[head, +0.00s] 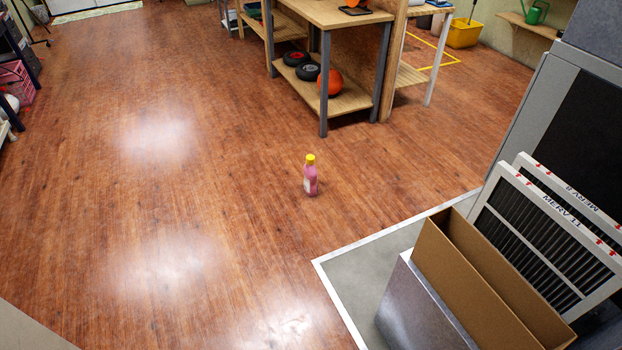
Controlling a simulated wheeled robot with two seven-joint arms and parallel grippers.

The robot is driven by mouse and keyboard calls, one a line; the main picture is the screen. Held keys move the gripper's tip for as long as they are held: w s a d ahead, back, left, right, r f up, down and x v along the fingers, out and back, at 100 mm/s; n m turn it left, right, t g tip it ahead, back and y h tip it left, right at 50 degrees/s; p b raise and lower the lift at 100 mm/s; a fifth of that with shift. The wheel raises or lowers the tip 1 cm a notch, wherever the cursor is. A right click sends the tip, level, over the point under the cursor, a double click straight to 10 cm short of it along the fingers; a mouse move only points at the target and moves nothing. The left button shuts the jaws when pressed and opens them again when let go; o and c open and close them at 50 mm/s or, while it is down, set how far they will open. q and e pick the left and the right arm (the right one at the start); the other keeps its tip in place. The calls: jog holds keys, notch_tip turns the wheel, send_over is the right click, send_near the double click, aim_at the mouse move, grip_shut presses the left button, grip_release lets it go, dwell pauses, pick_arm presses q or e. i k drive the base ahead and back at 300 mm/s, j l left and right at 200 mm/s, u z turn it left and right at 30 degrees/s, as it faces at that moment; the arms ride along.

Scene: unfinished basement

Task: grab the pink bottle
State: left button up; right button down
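A pink bottle (310,177) with a yellow cap stands upright on the brown wooden floor, near the middle of the head view. It has a pale label on its side. Nothing touches it. Neither of my grippers shows in the head view.
A wooden shelf unit (348,98) with an orange ball and black wheels stands behind the bottle. At right are a cardboard box (436,252), white-framed filters (540,232) and a grey cabinet on a white-edged grey pad (362,290). The floor (150,200) to the left is clear.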

aim_at(310, 174)
jog(key=i+j, duration=0.25)
jog(key=i, duration=0.2)
jog(key=i+j+u, duration=0.1)
jog(key=i+j, duration=0.15)
jog(key=i, duration=0.2)
jog(key=i+j, duration=0.2)
jog(key=i, duration=0.25)
jog(key=i+j+u, duration=0.1)
jog(key=i, duration=0.35)
jog(key=i+l+u, duration=0.1)
jog(key=i, duration=0.3)
jog(key=i+l, duration=0.15)
jog(key=i, duration=0.2)
jog(key=i+l, duration=0.15)
jog(key=l, duration=0.15)
jog(key=i+l, duration=0.15)
jog(key=l, duration=0.15)
jog(key=i+l+u, duration=0.1)
jog(key=l, duration=0.2)
